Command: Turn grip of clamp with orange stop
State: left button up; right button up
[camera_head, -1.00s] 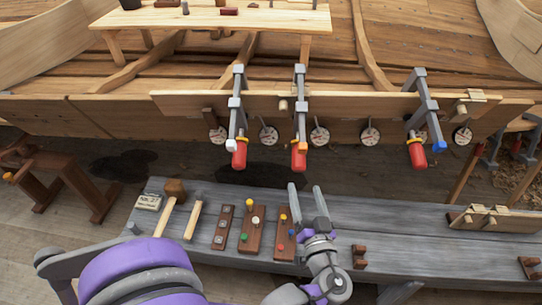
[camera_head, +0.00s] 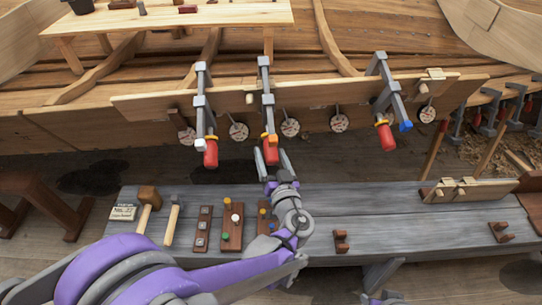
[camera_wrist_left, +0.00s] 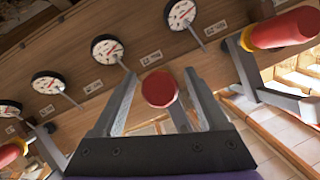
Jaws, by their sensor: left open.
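The clamp with the orange stop (camera_head: 268,100) is the middle one of three grey clamps on the hull plank. Its red grip (camera_head: 271,154) hangs below the orange stop (camera_head: 270,139). My left gripper (camera_head: 270,156) is open, with its fingers reaching up on either side of this grip. In the left wrist view the red grip (camera_wrist_left: 160,89) shows end-on between the two spread fingers (camera_wrist_left: 158,100). I cannot tell whether a finger touches it.
A clamp with a white stop (camera_head: 201,143) stands left and one with a blue stop (camera_head: 405,125) right. Round dial gauges (camera_head: 290,127) hang along the plank. Below, a grey bench (camera_head: 385,215) holds a mallet (camera_head: 147,200), pegged blocks (camera_head: 232,228) and small wooden parts.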

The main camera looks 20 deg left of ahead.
pick_arm(q)
grip_shut()
dwell(0.3)
jog(key=shift+m+g+y+b, duration=0.4)
jog(key=shift+m+y, duration=1.2)
jog(key=shift+m, duration=0.1)
grip_release()
